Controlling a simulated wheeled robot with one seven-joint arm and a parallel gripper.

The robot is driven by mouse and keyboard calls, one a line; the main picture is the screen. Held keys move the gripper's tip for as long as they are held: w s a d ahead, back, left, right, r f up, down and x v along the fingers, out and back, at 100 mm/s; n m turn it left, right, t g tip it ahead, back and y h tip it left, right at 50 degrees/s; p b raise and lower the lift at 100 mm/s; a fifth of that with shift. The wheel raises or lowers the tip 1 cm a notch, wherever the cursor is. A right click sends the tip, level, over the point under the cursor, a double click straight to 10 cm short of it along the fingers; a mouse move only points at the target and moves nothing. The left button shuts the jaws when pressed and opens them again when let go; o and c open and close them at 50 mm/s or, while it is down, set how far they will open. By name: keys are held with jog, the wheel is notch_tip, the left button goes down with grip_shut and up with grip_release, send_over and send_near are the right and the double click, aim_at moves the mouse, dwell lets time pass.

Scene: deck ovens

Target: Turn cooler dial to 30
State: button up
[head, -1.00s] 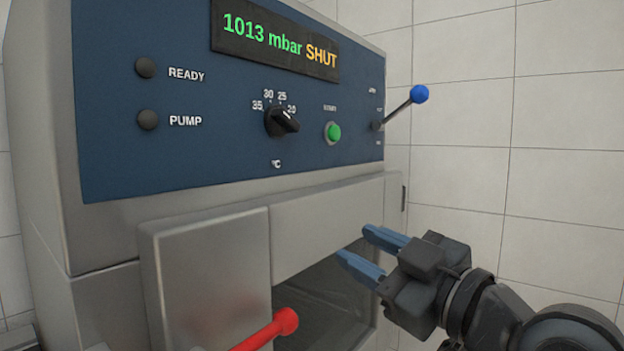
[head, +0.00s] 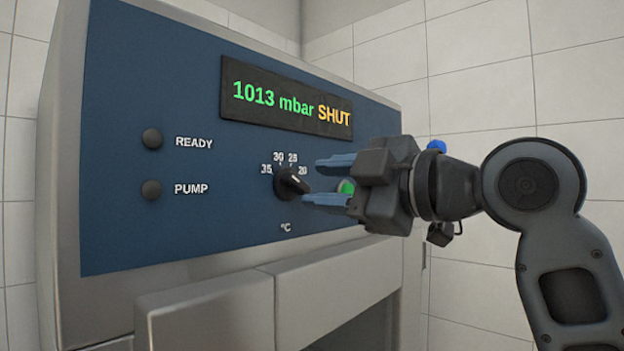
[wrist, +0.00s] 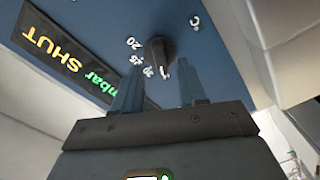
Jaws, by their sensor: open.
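The black cooler dial (head: 291,183) sits on the blue panel, with 35, 30, 25 and 20 printed around its top and °C below. My gripper (head: 311,181) is open and empty, just right of the dial in the head view, with one finger higher than the other. In the wrist view the dial (wrist: 158,50) shows ahead, between the two fingertips (wrist: 162,64). The fingers appear apart from it.
A green button (head: 346,187) is partly hidden behind my gripper. A blue lever knob (head: 437,146) shows behind my wrist. The display (head: 287,105) above reads 1013 mbar SHUT. READY (head: 152,139) and PUMP (head: 151,190) lamps are dark at left.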

aim_at(302, 185)
jog(key=shift+x, duration=1.55)
grip_shut()
